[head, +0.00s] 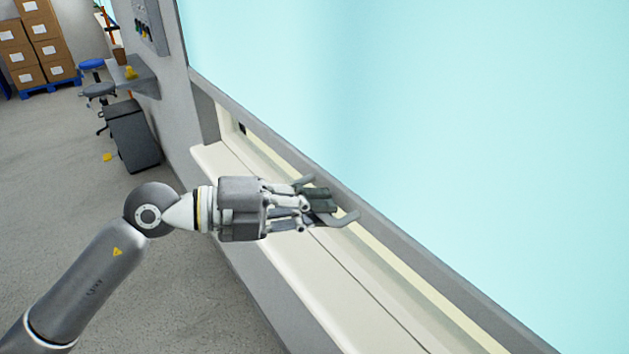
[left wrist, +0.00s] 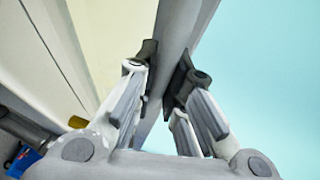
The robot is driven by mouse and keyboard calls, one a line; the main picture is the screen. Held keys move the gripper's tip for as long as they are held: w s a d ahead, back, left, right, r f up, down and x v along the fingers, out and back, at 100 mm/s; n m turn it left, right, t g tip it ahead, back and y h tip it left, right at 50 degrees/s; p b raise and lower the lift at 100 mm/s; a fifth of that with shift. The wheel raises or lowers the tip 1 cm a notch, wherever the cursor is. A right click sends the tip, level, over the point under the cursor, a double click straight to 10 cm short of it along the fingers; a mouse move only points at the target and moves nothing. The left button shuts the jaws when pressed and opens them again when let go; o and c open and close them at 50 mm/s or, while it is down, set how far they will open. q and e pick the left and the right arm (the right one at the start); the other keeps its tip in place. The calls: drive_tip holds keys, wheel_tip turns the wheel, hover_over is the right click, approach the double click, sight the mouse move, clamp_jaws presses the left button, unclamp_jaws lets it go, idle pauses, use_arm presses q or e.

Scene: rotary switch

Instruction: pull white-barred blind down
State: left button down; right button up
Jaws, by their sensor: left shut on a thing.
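A light-blue blind (head: 400,110) fills the right of the head view and is lowered most of the way over the window opening. It also shows in the left wrist view (left wrist: 270,60). Its bottom bar (head: 420,260) looks grey rather than white and runs diagonally above the sill. In the left wrist view, a grey bar-like part (left wrist: 178,35) passes between the two dark fingertips. My right gripper is out of view.
A cream sill (head: 260,200) lies just below the bar, with a narrow gap between. At the far left are a dark cabinet (head: 133,137), stools (head: 98,90) and stacked boxes (head: 40,45). The floor at left is mostly clear.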

use_arm(q)
wheel_tip(320, 180, down, 14)
drive_tip(key=b, duration=0.5)
drive_tip(key=shift+s+f, duration=0.1)
drive_tip(key=shift+f, duration=0.05)
drive_tip(key=c, duration=1.5)
unclamp_jaws()
drive_tip(key=shift+r, duration=0.2)
drive_tip(key=v, duration=1.2)
